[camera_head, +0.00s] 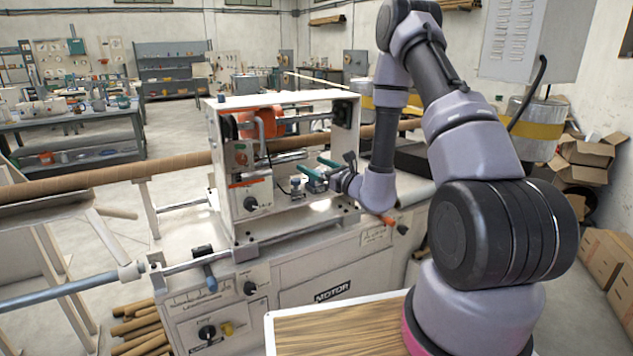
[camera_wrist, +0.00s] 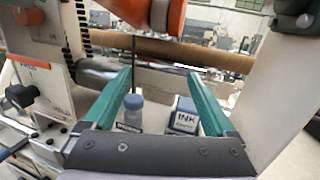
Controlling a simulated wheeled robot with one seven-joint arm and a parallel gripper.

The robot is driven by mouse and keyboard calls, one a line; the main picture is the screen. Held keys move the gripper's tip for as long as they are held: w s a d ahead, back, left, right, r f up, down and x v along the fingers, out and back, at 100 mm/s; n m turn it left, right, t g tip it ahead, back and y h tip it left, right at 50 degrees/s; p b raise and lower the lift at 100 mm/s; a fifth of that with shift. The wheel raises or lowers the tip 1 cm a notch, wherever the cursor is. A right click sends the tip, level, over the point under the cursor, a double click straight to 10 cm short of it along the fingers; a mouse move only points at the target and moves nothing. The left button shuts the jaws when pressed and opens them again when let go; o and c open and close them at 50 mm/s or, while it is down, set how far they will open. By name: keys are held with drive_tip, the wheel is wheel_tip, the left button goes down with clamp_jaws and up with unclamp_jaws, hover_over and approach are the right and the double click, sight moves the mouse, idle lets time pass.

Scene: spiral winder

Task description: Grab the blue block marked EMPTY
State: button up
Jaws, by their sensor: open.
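My gripper (camera_head: 311,165) reaches into the white machine frame from the right. In the wrist view its two teal fingers (camera_wrist: 160,71) are wide apart with nothing held between them. Below and between the fingers stands a blue block (camera_wrist: 185,116) with a white label reading INK; a smaller line under it is too small to read. To its left stands a small bottle with a blue-grey cap (camera_wrist: 132,103) and a dark label that I cannot read. The word EMPTY is not legible on either. In the head view a small dark blue item (camera_head: 296,184) stands beside the gripper.
A long brown cardboard tube (camera_wrist: 180,52) runs across behind the fingers. An orange part (camera_wrist: 125,10) hangs above. The white frame's post (camera_wrist: 270,95) stands close on the right. A wood-topped table (camera_head: 340,328) is in front of the machine.

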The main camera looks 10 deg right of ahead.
drive_tip(key=w+d+f+m+t+h, duration=0.1)
drive_tip(key=d+f+m+h, duration=0.2)
drive_tip(key=d+f+h, duration=0.35)
drive_tip(key=shift+y, duration=0.85)
drive_tip(key=x, duration=0.3)
drive_tip(key=a+x, duration=0.1)
drive_tip(key=x, duration=0.3)
drive_tip(key=a+f+x, duration=0.1)
drive_tip(key=x, duration=0.2)
drive_tip(key=shift+a, duration=0.1)
clamp_jaws()
